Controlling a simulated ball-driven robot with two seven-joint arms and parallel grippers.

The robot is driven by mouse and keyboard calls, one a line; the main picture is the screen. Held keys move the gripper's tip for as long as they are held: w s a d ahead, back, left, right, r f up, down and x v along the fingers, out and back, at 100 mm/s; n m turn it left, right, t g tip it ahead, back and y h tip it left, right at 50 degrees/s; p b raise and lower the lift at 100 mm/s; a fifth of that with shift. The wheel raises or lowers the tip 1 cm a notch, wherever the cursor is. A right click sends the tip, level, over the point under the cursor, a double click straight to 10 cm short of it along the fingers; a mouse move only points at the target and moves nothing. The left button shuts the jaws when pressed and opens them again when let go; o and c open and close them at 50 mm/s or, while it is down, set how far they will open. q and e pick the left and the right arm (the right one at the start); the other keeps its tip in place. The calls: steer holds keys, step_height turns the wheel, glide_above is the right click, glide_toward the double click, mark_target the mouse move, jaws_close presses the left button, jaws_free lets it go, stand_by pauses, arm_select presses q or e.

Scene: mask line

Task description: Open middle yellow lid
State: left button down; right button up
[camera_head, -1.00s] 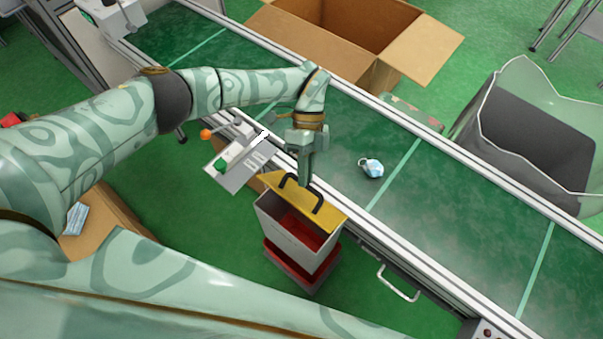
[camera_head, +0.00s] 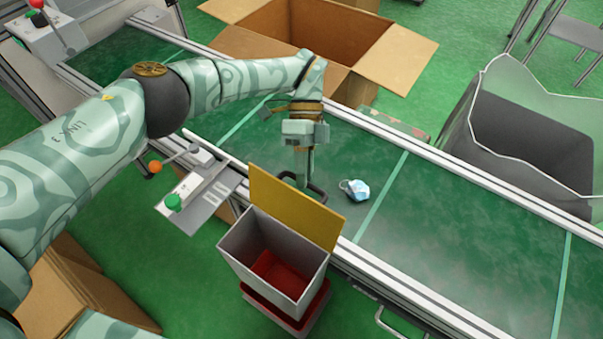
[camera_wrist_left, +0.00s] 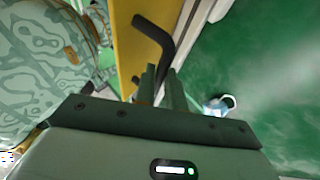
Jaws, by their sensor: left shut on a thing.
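The yellow lid (camera_head: 296,207) stands raised, close to upright, along the conveyor side of a grey bin (camera_head: 262,250). The bin's red inside shows from above. The lid's black handle (camera_head: 318,190) is on its far face, mostly hidden by the lid in the head view; in the left wrist view the handle (camera_wrist_left: 160,35) sticks out from the yellow lid (camera_wrist_left: 126,45). My left gripper (camera_head: 302,182) is behind the lid, shut on the handle; its fingers (camera_wrist_left: 163,88) show at the handle in the wrist view. My right gripper is not in view.
The green conveyor (camera_head: 440,235) runs behind the bin, with a blue-white mask (camera_head: 355,190) near my left gripper. A control panel (camera_head: 195,190) with levers is left of the bin. A cardboard box (camera_head: 395,60) and a grey lined bin (camera_head: 530,140) stand beyond the conveyor.

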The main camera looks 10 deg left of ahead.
arm_select(q)
steer(key=shift+w+f+b, duration=0.1)
steer(key=shift+f+b, duration=0.3)
steer(key=shift+f, duration=0.25)
steer(key=c, duration=1.7)
jaws_free()
steer(key=shift+o, duration=1.1)
steer(key=shift+w+d+f, duration=0.15)
steer(key=shift+w, duration=0.15)
steer(key=shift+r, duration=0.25)
steer(key=shift+w+r, duration=0.1)
steer(key=shift+w, duration=0.05)
